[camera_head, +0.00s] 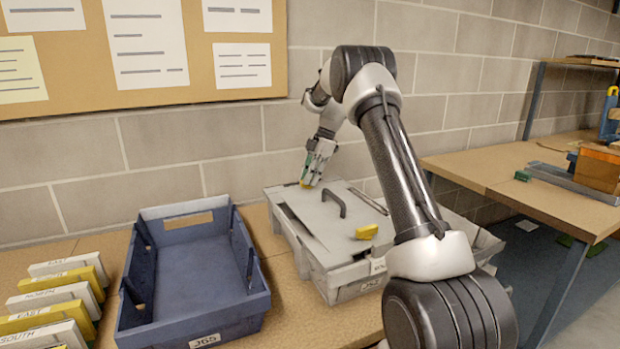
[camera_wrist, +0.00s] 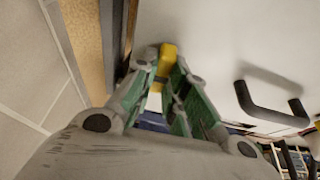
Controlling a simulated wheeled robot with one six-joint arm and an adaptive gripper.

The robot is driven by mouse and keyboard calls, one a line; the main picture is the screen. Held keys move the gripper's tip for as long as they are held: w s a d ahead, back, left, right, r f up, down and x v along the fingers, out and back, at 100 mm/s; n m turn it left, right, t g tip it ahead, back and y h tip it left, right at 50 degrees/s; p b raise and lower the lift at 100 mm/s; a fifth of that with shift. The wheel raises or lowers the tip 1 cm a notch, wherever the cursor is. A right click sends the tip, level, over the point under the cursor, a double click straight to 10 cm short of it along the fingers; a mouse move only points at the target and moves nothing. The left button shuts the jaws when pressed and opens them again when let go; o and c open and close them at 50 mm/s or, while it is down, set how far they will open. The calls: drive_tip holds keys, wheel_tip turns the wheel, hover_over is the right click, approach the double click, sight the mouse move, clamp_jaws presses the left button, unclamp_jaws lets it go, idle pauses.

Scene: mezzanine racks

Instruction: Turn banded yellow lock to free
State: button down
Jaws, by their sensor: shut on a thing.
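A grey case (camera_head: 300,217) with a dark handle (camera_head: 335,199) on its lid stands on the bench. One yellow lock (camera_head: 366,231) sits on the lid near its front edge, clear of my gripper. My gripper (camera_head: 309,178) points down at the lid's far left edge. In the wrist view its green-padded fingers (camera_wrist: 165,85) are shut on another yellow lock (camera_wrist: 168,58), whose outer end shows beyond the fingertips. The fingers hide part of this lock. I cannot make out a band on either lock. The handle (camera_wrist: 270,105) shows to the right in the wrist view.
An empty blue bin (camera_head: 190,270) stands left of the case. Several white and yellow labelled blocks (camera_head: 60,300) lie at the far left. A wall with a notice board (camera_head: 230,95) rises close behind my gripper. Another bench (camera_head: 500,165) is at the right.

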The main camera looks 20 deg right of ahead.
drive_tip(key=c, duration=1.4)
unclamp_jaws()
drive_tip(key=shift+c, duration=0.2)
drive_tip(key=v, duration=1.2)
drive_tip(key=shift+w, duration=0.1)
